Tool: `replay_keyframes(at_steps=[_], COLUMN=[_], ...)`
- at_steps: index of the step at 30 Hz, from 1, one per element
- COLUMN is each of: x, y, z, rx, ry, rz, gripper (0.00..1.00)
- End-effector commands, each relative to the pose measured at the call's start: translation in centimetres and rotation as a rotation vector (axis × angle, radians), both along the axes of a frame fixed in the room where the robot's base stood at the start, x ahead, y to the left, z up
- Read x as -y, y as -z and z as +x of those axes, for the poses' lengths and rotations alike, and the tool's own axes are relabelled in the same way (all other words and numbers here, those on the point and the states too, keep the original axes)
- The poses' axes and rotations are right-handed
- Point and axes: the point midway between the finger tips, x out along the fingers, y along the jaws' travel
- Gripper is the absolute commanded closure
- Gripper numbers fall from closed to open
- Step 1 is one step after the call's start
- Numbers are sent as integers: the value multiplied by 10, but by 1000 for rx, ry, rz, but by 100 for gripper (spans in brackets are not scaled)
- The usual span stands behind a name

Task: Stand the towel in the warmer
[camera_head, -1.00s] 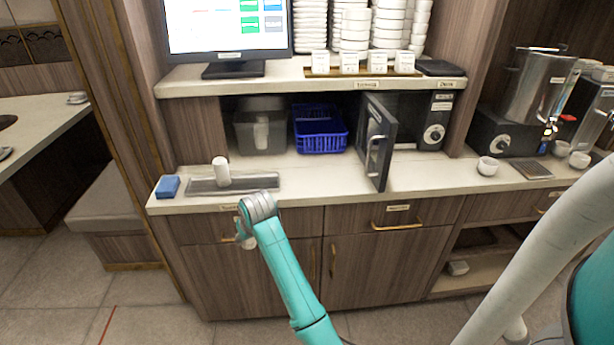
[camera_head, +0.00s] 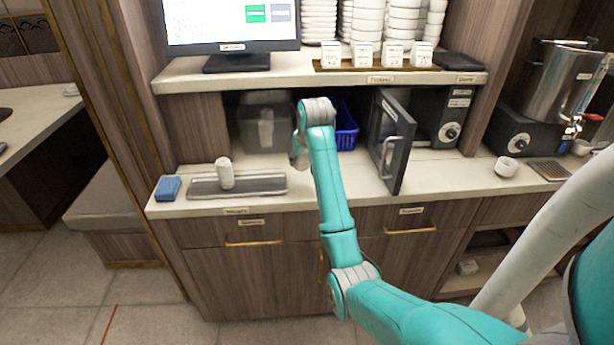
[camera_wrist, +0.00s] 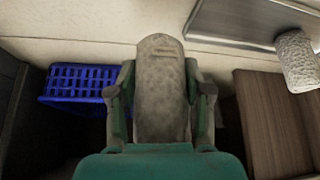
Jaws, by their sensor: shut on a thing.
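My gripper (camera_wrist: 160,105) is shut on a pale, rounded, rolled towel (camera_wrist: 160,75), which stands out between the fingers in the wrist view. In the head view my gripper (camera_head: 298,156) is above the counter, left of the warmer, and my arm mostly hides what it holds. The warmer (camera_head: 458,122) is a dark box with a dial under the shelf. Its door (camera_head: 391,150) stands open toward the front, and the door hides part of the opening.
Another white towel roll (camera_head: 225,174) stands on a grey tray (camera_head: 262,184); it also shows in the wrist view (camera_wrist: 296,62). A blue sponge (camera_head: 168,188) lies left of the tray. A blue basket (camera_head: 346,130) and grey bin (camera_head: 263,128) sit beneath the shelf (camera_head: 300,75).

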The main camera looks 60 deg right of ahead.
Motion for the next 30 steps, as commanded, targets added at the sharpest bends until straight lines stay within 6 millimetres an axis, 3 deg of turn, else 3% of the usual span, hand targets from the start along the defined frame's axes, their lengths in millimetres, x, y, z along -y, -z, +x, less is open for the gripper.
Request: replay_keyframes(at_steps=[3,11,18,29,30], x=[-1,0,-1,0,0], y=[20,39,68,72,72], z=[0,1,0,0,0], rx=[-1,1,1,1,1], ry=[0,-1,-1,-1,-1], rz=[1,-1,-1,-1,-1], gripper=[85,85,85,85,45])
